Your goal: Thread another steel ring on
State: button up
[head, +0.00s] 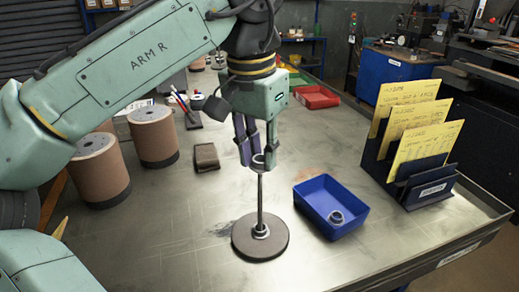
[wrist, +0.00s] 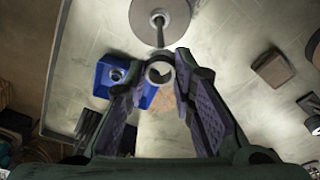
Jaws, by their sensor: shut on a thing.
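A steel ring (head: 258,160) is pinched between the fingertips of my gripper (head: 257,158). In the wrist view the ring (wrist: 160,77) shows its open hole, with my gripper (wrist: 161,68) shut on its sides. An upright steel rod (head: 260,200) stands on a round dark base (head: 247,246), with at least one ring (head: 261,231) around its foot. The held ring is at the rod's top end; I cannot tell whether the tip is inside its hole. A blue tray (head: 311,211) right of the rod holds at least one loose ring (head: 336,217).
A dark rack with yellow cards (head: 410,140) stands at the right. A brown block (head: 206,157) and two large brown rolls (head: 154,135) are on the left. A red tray (head: 318,97) lies farther back. The bench front is clear.

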jog(key=shift+f+b, duration=0.6)
jog(key=shift+f, duration=0.85)
dwell(0.3)
